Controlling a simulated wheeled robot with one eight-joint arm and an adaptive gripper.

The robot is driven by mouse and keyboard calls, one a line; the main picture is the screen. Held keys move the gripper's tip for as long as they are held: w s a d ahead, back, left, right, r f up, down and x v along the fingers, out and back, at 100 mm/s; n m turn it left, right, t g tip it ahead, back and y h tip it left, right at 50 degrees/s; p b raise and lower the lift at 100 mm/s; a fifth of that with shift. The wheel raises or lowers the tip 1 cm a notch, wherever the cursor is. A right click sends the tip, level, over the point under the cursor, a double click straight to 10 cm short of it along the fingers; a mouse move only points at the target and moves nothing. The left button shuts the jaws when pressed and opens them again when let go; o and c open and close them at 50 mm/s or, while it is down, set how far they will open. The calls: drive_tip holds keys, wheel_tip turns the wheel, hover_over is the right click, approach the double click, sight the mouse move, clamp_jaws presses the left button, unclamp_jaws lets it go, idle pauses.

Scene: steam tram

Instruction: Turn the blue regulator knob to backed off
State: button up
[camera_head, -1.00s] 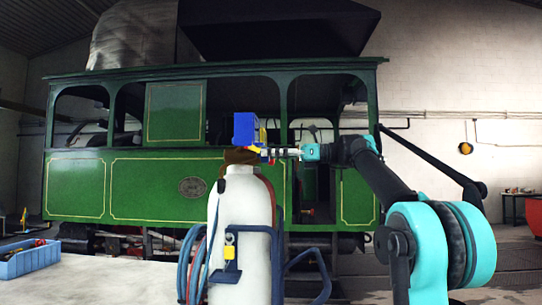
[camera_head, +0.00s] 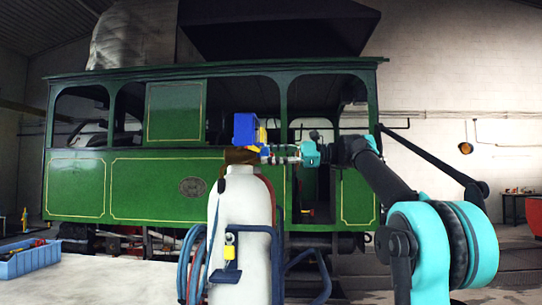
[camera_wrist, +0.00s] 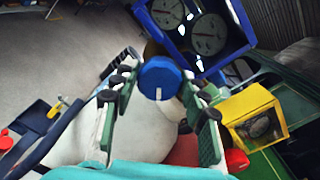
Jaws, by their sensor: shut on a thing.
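The blue regulator knob (camera_wrist: 159,78) sits between my gripper's fingertips in the wrist view, with a white mark on its lower face pointing down in the picture. My gripper (camera_wrist: 158,92) is shut on the knob, one finger on each side. In the head view my gripper (camera_head: 283,154) reaches in from the right to the top of the white cylinder (camera_head: 240,225). A blue gauge box (camera_head: 245,130) stands above it and shows its dials in the wrist view (camera_wrist: 195,30). The knob is too small to make out clearly in the head view.
A yellow gauge box (camera_wrist: 254,117) and a red knob (camera_wrist: 237,160) lie close to the right finger. Hoses and a blue frame (camera_head: 240,230) surround the cylinder. A blue tray (camera_head: 30,260) is at far left. The green tram (camera_head: 150,190) stands behind.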

drive_tip(key=n, duration=1.3)
drive_tip(key=shift+s+f+n, duration=0.1)
drive_tip(key=shift+f+n, duration=0.15)
drive_tip(key=shift+n, duration=0.15)
idle(0.4)
drive_tip(key=o, duration=1.2)
drive_tip(key=shift+c, duration=0.2)
drive_tip(key=d, duration=1.2)
drive_tip(key=shift+s, duration=0.2)
